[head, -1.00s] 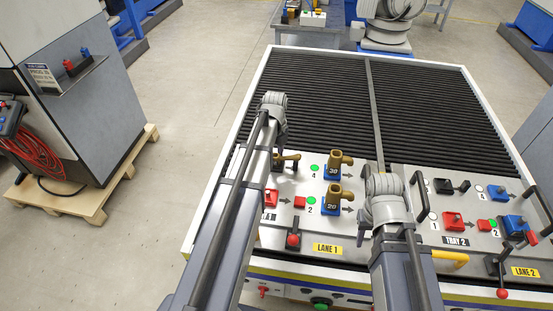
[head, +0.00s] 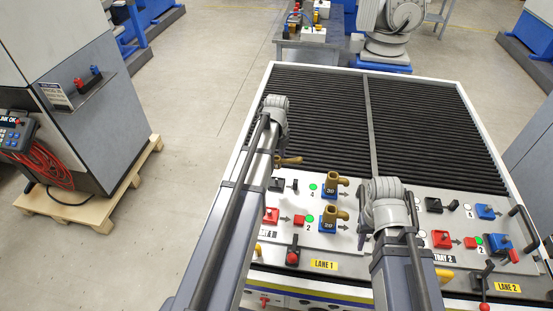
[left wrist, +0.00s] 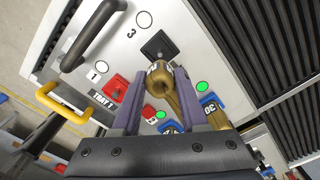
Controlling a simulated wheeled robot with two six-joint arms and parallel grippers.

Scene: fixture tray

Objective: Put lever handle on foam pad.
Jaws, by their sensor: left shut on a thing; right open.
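A brass lever handle (head: 289,160) is held by my left gripper (left wrist: 160,80) above the left part of tray 1. In the left wrist view the handle (left wrist: 160,78) sits between the two fingers, its arm pointing down and right. Below it lies a dark square pad (left wrist: 159,47), which also shows in the head view (head: 277,184). The handle is apart from this pad. I cannot tell for sure which thing is the foam pad. My right gripper (head: 386,222) hangs over the gap between tray 1 and tray 2, empty, its fingers mostly hidden by my wrist.
Brass valve bodies stand on blue bases (head: 328,199) in tray 1. Red blocks (head: 270,216) and a red-knobbed lever (head: 292,257) are near the front. Tray 2 (head: 460,222) holds red, blue and black parts. The black ribbed surface (head: 320,115) behind is clear.

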